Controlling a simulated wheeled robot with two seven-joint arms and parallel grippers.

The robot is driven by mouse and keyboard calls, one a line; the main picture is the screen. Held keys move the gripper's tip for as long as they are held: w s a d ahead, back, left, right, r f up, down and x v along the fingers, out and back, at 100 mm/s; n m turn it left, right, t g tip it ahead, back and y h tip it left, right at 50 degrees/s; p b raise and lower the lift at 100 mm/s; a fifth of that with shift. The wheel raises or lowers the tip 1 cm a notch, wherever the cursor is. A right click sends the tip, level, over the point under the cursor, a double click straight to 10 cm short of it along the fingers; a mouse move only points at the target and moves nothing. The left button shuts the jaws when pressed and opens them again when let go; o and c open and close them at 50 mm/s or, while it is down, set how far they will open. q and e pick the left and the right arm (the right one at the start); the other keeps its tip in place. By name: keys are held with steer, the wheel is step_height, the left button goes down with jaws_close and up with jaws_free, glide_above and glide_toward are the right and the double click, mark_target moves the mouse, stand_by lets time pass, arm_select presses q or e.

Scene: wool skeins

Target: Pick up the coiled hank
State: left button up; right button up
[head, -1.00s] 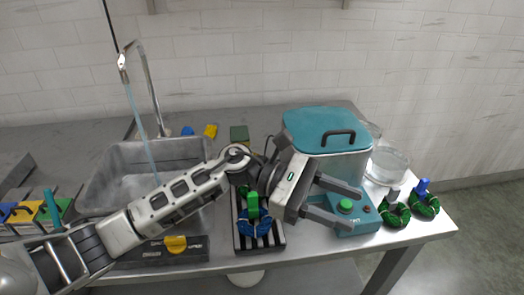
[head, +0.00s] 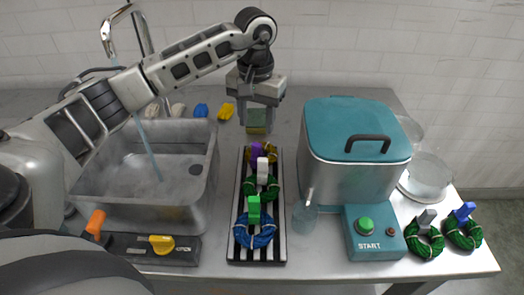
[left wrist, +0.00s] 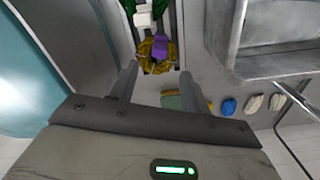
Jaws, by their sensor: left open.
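Several coiled hanks with tags are in view. On the striped rack (head: 286,215) lie a yellow hank (head: 252,154) with a purple tag, a green hank (head: 270,188) with a white tag and a blue hank (head: 254,236) with a green tag. Two green hanks lie at the table's right end, one with a grey tag (head: 425,243), one with a blue tag (head: 464,233). My left gripper (head: 258,122) is open, pointing down behind the rack. In the left wrist view the yellow hank (left wrist: 147,56) lies just beyond its fingers (left wrist: 158,88). My right gripper is not in view.
A green-and-yellow block (head: 257,117) is at the left fingers; whether they touch is unclear. The sink (head: 200,215) is left.

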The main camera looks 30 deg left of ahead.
mark_target(257, 143)
arm_select(q)
step_height(257, 143, down, 8)
steer(key=shift+f+p, duration=0.1)
steer(key=shift+p, duration=0.7)
jaws_close()
